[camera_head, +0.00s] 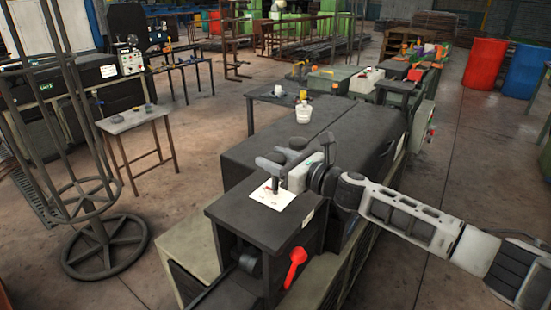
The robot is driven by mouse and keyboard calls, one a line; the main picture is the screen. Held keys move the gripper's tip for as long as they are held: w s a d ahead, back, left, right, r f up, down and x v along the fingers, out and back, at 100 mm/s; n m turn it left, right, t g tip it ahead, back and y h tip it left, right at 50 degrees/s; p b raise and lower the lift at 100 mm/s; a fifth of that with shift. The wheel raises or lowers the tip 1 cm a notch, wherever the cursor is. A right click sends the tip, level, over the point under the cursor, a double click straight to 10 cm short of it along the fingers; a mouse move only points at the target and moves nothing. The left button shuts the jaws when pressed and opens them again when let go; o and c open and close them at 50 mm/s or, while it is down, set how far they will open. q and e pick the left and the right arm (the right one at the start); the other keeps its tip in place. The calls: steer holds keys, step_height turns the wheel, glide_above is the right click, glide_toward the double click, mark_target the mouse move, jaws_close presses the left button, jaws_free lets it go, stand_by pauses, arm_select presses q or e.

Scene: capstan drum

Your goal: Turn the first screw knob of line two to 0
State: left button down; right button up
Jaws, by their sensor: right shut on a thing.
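A white label plate (273,195) lies on top of the dark machine block at the front. A small grey screw knob (275,186) stands upright on this plate, its upper part hidden by my gripper. My right gripper (274,164) reaches in from the right, above the plate, with its fingers pointing left. It is shut on the knob's top. The knob's pointer and any scale marks are too small to read. My left gripper is out of view.
A red handle (294,267) sticks out from the block's front. A long dark machine housing (335,130) runs behind it, with a white bucket (304,113) at its far end. A wire reel stand (105,246) is at left. The floor between is open.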

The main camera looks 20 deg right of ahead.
steer(key=n+g+y+b, duration=0.1)
steer(key=y, duration=0.1)
steer(key=n+g+y+b, duration=0.1)
steer(key=n+g+y, duration=0.1)
steer(key=shift+w+f+g, duration=0.1)
steer(key=shift+f+g, duration=0.1)
steer(key=shift+g, duration=0.1)
steer(key=shift+n+g+y+b, duration=0.7)
steer(key=shift+n+g+b, duration=0.3)
steer(key=shift+g+b, duration=0.15)
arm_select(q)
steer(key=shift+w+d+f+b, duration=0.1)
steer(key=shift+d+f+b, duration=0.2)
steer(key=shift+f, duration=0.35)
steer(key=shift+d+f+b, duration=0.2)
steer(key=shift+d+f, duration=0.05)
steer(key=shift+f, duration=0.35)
arm_select(e)
steer(key=shift+r+n+g+y, duration=0.2)
steer(key=shift+n+g+y, duration=0.2)
steer(key=shift+g, duration=0.25)
steer(key=o, duration=1)
steer(key=shift+a, duration=0.1)
steer(key=shift+c, duration=0.2)
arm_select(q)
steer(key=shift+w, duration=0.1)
